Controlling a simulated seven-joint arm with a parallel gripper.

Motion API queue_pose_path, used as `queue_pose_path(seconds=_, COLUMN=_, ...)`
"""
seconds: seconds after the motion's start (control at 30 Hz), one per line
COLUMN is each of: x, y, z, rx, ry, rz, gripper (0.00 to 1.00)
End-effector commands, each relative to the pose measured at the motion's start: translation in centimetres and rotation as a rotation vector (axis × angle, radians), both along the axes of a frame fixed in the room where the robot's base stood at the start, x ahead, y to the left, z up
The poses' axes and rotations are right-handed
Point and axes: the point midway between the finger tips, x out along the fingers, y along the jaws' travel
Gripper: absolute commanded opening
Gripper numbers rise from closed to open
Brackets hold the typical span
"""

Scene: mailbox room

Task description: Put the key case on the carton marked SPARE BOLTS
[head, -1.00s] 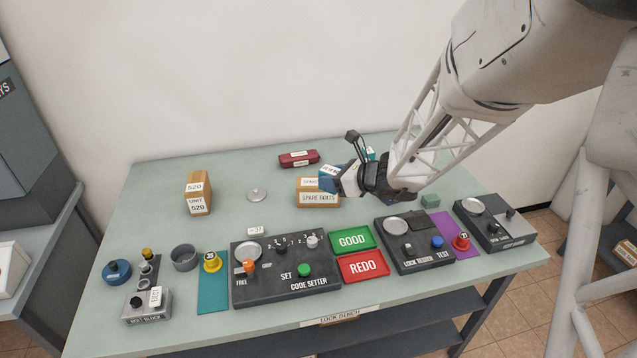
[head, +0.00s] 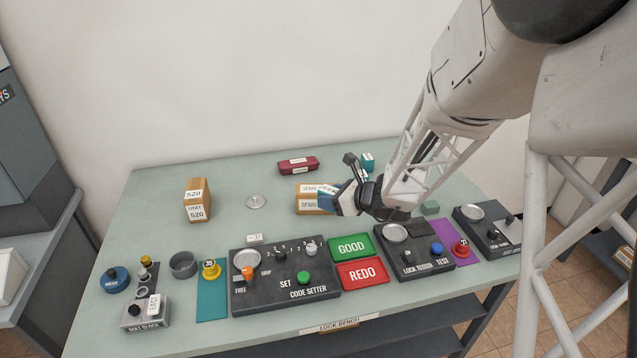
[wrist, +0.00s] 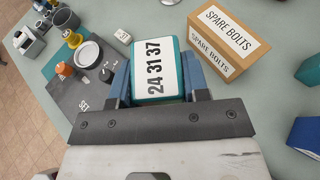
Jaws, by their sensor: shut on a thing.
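The brown carton marked SPARE BOLTS (head: 308,204) stands on the bench, its right part hidden behind my gripper (head: 328,198). In the wrist view the carton (wrist: 229,40) is upper right of my gripper (wrist: 157,88), apart from it. My gripper is shut on a teal case (wrist: 139,74) with a white label reading 24 31 37. In the head view the held case is mostly hidden by the jaws. A dark red case (head: 297,165) with a small label lies at the back of the bench. No writing I can read names either as the key case.
The code setter (head: 284,277), a green GOOD tray (head: 351,247) and a red REDO tray (head: 362,273) lie in front. A teal object (head: 367,160) stands behind my gripper. The bench left of the carton is largely clear.

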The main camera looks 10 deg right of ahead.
Motion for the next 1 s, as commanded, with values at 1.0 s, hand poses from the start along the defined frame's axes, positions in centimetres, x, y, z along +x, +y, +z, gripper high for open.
queue_pose_path(seconds=1.0, x=13.8, y=-0.4, z=-1.3, rx=0.001, ry=0.0, rz=0.001, gripper=0.13)
